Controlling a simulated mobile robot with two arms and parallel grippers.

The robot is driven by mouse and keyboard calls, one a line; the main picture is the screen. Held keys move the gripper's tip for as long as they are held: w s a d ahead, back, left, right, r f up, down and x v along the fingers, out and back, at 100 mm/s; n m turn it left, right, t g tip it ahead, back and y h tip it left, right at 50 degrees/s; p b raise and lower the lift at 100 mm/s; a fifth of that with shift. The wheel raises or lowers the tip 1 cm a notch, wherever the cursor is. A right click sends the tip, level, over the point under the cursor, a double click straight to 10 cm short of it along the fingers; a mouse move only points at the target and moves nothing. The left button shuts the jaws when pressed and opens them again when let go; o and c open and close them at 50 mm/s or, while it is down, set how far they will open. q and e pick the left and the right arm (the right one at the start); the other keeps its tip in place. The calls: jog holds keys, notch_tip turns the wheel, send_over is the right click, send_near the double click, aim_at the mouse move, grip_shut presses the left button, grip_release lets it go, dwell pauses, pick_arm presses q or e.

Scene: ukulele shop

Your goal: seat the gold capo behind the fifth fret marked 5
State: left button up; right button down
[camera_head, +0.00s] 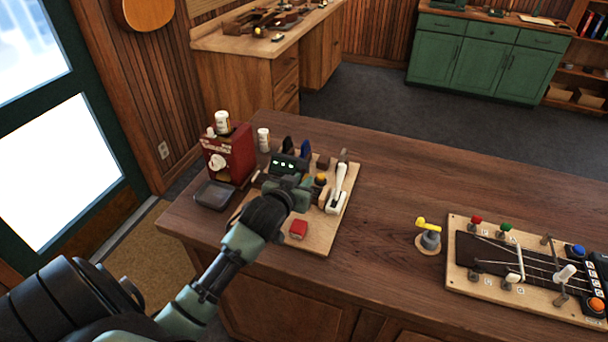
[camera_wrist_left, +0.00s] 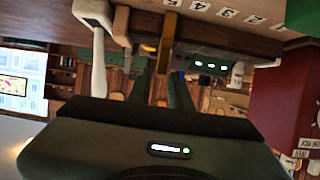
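The gold capo (camera_head: 320,180) is on the wooden rack board on the counter; in the left wrist view its gold part (camera_wrist_left: 166,40) stands between my finger lines. My left gripper (camera_head: 304,184) is at the board, close to the capo. In the left wrist view its two green fingers (camera_wrist_left: 160,88) are spaced apart, with gold between them; I cannot tell whether they touch it. The fretted neck (camera_head: 500,258) lies on a light wooden base (camera_head: 467,284) at the right; I cannot read a fret 5 mark there. My right gripper is not in view.
A white capo (camera_head: 338,190) stands beside the gold one. A red box (camera_head: 229,154) and grey tray (camera_head: 214,195) are left. A yellow-topped grey piece (camera_head: 429,238) stands between board and neck; counter around it is clear.

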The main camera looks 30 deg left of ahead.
pick_arm(q)
jog(key=p+v, duration=0.5)
jog(key=v, duration=0.3)
dwell(0.4)
jog(key=shift+d, duration=0.1)
dwell(0.4)
